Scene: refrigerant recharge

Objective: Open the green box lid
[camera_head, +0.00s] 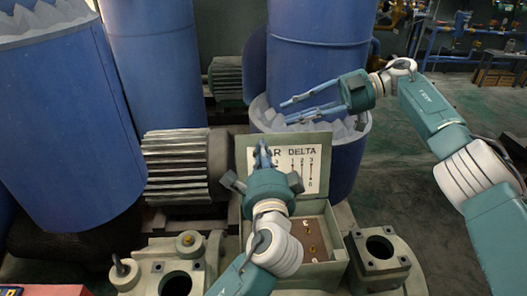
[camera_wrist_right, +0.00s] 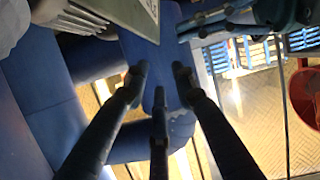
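The green box (camera_head: 338,255) stands low in the middle of the head view. Its lid (camera_head: 322,185) stands raised at the back, with its inner face and a printed "DELTA" diagram showing. The brown inside of the box and small terminals are visible. My left gripper (camera_head: 262,150) is in front of the lid and above the box, hiding part of the lettering and the box's left side. Its finger opening and any contact with the lid are unclear. My right gripper (camera_head: 286,112) is above and behind the lid, fingers spread and empty; its fingers also show in the right wrist view (camera_wrist_right: 158,85).
Large blue cylinders (camera_head: 155,65) stand behind and to the left. Another blue column (camera_head: 318,45) is close behind the lid and near my right gripper. A ribbed motor housing (camera_head: 175,165) is left of the box. Metal flanges (camera_head: 385,272) flank the box. Open floor lies to the right.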

